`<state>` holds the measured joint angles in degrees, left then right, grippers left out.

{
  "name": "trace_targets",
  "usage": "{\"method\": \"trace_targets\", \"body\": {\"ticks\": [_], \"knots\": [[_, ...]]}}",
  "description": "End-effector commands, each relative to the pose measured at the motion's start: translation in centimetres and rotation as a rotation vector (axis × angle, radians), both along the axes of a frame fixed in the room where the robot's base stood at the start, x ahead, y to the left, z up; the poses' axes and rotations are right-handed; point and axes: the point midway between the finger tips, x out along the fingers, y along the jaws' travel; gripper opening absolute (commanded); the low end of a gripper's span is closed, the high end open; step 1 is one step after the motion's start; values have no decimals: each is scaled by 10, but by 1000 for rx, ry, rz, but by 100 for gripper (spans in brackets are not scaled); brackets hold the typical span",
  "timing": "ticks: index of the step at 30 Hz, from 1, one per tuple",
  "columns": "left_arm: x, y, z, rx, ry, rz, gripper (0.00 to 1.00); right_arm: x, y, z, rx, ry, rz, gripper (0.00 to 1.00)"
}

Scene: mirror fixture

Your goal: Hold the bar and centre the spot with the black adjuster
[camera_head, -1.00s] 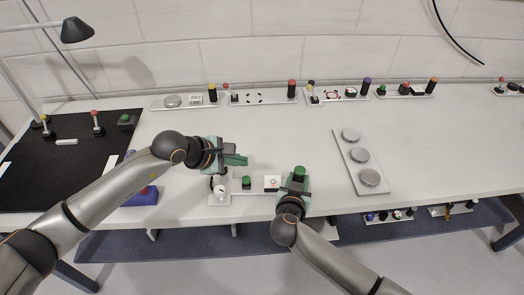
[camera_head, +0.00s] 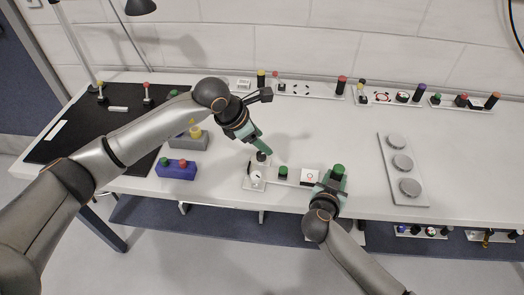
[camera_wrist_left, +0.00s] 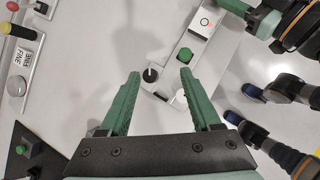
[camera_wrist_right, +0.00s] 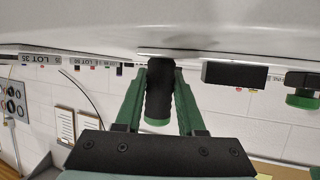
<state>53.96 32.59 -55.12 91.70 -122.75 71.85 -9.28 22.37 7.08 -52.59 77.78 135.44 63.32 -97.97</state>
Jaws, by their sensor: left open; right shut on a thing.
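The mirror fixture is a white plate (camera_head: 268,172) near the table's front edge. Its black adjuster (camera_head: 261,156) stands at the left end and also shows in the left wrist view (camera_wrist_left: 150,74). A green knob (camera_head: 283,172) and a white box with a small red-marked ring (camera_head: 310,177) sit further right; the spot is too small to place. My left gripper (camera_head: 264,146) is open above the adjuster, whose knob appears between its fingertips, nearer one finger. My right gripper (camera_head: 334,182) is shut on the upright dark bar with a green end (camera_wrist_right: 158,92).
A blue box (camera_head: 176,170) and a grey box with a yellow button (camera_head: 188,138) stand left of the fixture. A black mat (camera_head: 110,125) lies further left. Several small plates line the back.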

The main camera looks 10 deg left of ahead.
Motion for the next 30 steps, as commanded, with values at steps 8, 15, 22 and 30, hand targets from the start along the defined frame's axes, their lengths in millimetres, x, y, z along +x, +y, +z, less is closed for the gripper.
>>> {"method": "trace_targets", "body": {"ticks": [8, 15, 22, 30], "knots": [[-2, 29, 19, -3, 156, 324, 67, 0, 0, 0, 0, -1, 0, 0], [-1, 33, 11, -2, 188, 394, 67, 0, 0, 0, 0, -1, 1, 0], [12, 23, -29, -4, 190, 393, 67, 0, 0, 0, 0, -1, 1, 0], [29, 13, -73, -4, 187, 392, 67, 0, 0, 0, 0, -1, 1, 0]]}}
